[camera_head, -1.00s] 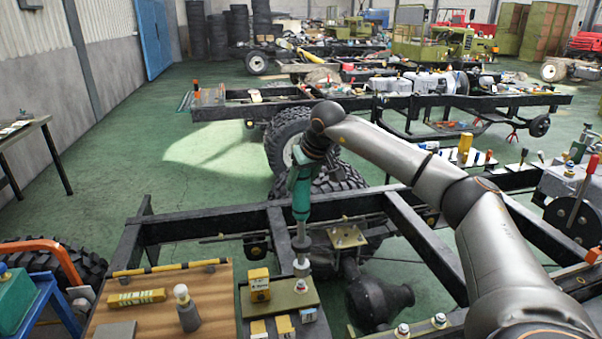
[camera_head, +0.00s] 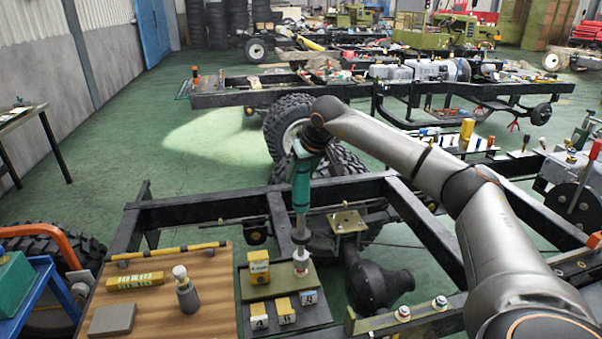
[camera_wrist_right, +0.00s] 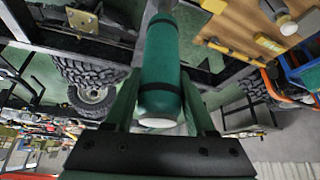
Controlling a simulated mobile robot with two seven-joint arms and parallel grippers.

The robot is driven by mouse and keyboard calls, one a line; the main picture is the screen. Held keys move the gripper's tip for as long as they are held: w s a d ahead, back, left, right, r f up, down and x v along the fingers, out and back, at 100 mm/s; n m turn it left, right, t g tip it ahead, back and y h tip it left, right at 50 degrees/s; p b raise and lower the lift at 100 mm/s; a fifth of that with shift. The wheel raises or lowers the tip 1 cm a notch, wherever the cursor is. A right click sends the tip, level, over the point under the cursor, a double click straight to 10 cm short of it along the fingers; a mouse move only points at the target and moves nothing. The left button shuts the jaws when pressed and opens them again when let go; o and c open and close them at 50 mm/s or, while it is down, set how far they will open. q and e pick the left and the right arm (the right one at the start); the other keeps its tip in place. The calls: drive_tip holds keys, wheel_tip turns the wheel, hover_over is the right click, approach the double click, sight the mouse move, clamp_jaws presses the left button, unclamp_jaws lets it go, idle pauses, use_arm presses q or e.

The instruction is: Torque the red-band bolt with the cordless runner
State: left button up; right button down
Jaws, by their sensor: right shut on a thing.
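The cordless runner (camera_head: 301,190) is a green and grey tool with a grey shaft, held nearly upright. My right gripper (camera_head: 308,150) is shut on its upper part. In the right wrist view, the runner's green body (camera_wrist_right: 160,60) lies between the fingers of my right gripper (camera_wrist_right: 161,95). The shaft's lower end is at a pale bolt with a red band (camera_head: 301,267) on an olive plate (camera_head: 262,291). I cannot tell whether the socket is fully seated on it. My left gripper is not in view.
Yellow and white marked blocks (camera_head: 258,268) stand close left of the bolt. A wooden board (camera_head: 215,295) holds a grey bottle (camera_head: 187,292). Black chassis rails (camera_head: 230,208) surround the spot. A blue cart (camera_head: 40,300) is at the left. Green floor is open behind.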

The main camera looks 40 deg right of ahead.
sight(301, 185)
drive_tip(key=shift+r+p, duration=0.15)
drive_tip(key=shift+p, duration=0.5)
idle(0.7)
drive_tip(key=shift+f+b, duration=0.45)
drive_tip(key=shift+f, duration=1.2)
idle(2.1)
drive_tip(key=shift+s+a+f, duration=0.1)
drive_tip(key=shift+f, duration=0.2)
idle(0.4)
drive_tip(key=shift+a+f, duration=0.1)
drive_tip(key=shift+f, duration=0.05)
idle(0.6)
drive_tip(key=shift+r+p, duration=0.2)
drive_tip(key=shift+p, duration=0.4)
idle(0.9)
